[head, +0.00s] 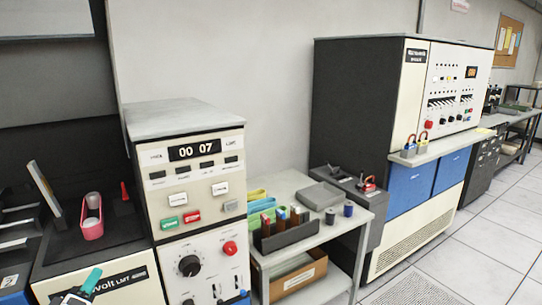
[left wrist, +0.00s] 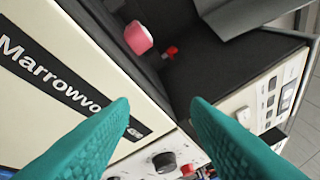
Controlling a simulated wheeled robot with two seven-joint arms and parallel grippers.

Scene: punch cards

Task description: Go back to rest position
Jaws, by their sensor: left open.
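My left gripper shows in the head view (head: 85,285) at the bottom left edge, in front of the cream machine front lettered "volt" (head: 120,285). Its teal fingers fill the lower part of the left wrist view (left wrist: 160,108). They stand wide apart with nothing between them. Beyond them are the machine's "Marrowvo..." label (left wrist: 50,75) and its dark top. My right gripper is in neither view.
A pink holder (head: 91,217) with a whitish roll stands on the dark machine top, beside a small red part (head: 125,192). A panel reading "00 07" (head: 195,151) rises to the right. Tiled floor is open at right.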

